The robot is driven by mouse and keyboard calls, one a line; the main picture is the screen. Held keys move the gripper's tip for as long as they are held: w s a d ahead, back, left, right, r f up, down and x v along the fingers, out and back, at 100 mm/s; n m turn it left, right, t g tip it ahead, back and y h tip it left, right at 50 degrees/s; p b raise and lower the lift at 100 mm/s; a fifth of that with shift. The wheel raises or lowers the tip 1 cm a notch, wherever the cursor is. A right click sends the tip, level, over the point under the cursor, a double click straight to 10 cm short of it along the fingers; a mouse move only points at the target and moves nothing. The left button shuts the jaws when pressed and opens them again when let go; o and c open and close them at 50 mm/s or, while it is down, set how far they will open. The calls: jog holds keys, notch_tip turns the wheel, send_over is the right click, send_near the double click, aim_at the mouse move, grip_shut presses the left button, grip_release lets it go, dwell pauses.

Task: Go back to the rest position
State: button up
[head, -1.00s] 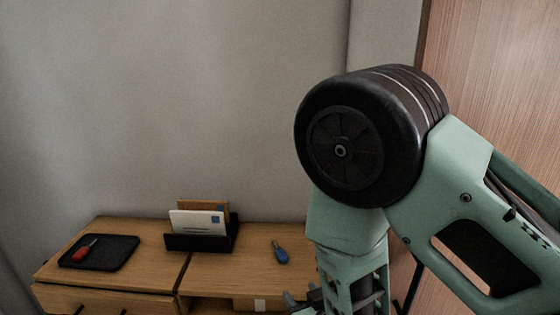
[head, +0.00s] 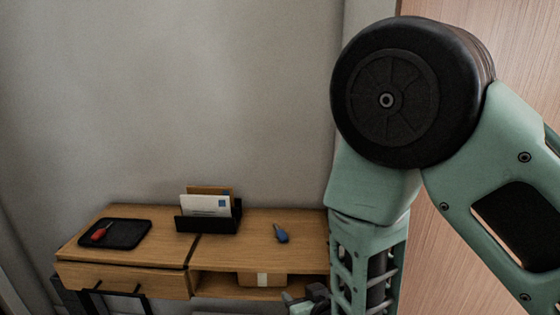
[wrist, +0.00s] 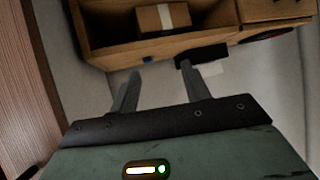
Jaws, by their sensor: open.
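My gripper (wrist: 160,92) is open and empty in the wrist view, its two fingers apart with nothing between them. The wooden desk (wrist: 110,57) and its open shelf lie beyond the fingertips in that view. In the head view my arm fills the right side, and the gripper end shows only partly at the bottom edge, in front of the desk's (head: 265,220) right end.
A cardboard box (head: 262,279) sits in the shelf. A wooden panel (head: 440,265) stands at right.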

jog(key=s+d+r+n+g+h, duration=0.2)
jog(key=s+d+r+g, duration=0.2)
jog(key=s+r, duration=0.3)
jog(key=s+d+r+n+g+h, duration=0.1)
jog(key=s+d+r+g, duration=0.4)
jog(key=s, duration=0.9)
notch_tip(320, 180, up, 4)
jog(key=shift+d+f+n+g+h, duration=0.3)
jog(key=shift+n+g+h, duration=0.15)
jog(key=shift+g, duration=0.55)
